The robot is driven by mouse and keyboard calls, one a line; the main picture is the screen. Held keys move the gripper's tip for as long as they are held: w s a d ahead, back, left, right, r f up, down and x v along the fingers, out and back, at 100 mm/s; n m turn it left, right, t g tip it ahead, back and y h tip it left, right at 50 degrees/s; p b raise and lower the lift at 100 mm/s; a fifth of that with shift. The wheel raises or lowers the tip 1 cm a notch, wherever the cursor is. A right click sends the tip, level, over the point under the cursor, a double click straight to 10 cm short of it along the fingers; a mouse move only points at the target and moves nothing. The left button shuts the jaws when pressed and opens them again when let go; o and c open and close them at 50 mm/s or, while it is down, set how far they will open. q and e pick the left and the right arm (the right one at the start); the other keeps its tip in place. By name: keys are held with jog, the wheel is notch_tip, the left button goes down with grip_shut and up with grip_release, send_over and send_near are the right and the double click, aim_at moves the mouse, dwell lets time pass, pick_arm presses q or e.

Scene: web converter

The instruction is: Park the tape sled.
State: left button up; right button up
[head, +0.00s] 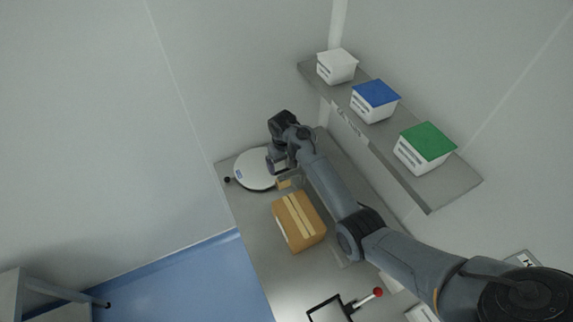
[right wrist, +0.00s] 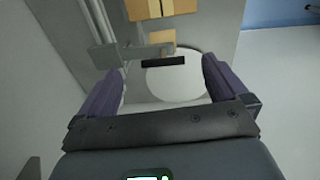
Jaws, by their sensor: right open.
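My right gripper (head: 280,163) reaches over the far end of the grey bench, beside a round white disc. In the right wrist view its two purple fingers (right wrist: 164,78) are spread apart with nothing held between them. A grey bracket with a black bar (right wrist: 163,62), which may be the tape sled, lies just beyond the fingertips, in front of the white disc (right wrist: 183,80). The disc also shows in the head view (head: 254,170). In the head view the bracket is mostly hidden by my right arm. My left gripper is not in view.
A taped cardboard box (head: 289,227) lies on the bench (head: 257,243) near the disc. A red-knobbed lever (head: 377,292) and a black frame (head: 326,309) are nearer. A wall shelf (head: 437,194) holds white, blue-topped and green-topped boxes.

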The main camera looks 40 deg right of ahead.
aim_at(283, 171)
jog(key=shift+w+d+r+y, duration=0.15)
jog(key=shift+w+d+r, duration=0.1)
jog(key=shift+w+r, duration=0.35)
jog(key=shift+w+d+r+y, duration=0.2)
jog(key=shift+w+r, duration=0.25)
jog(key=shift+w, duration=0.15)
notch_tip(283, 171, down, 5)
jog(key=shift+f, duration=0.2)
notch_tip(283, 171, down, 4)
jog(key=b, duration=0.3)
jog(key=shift+r+b, duration=0.15)
jog(key=shift+b, duration=0.15)
jog(key=shift+f+b, duration=0.7)
jog(key=shift+b, duration=0.1)
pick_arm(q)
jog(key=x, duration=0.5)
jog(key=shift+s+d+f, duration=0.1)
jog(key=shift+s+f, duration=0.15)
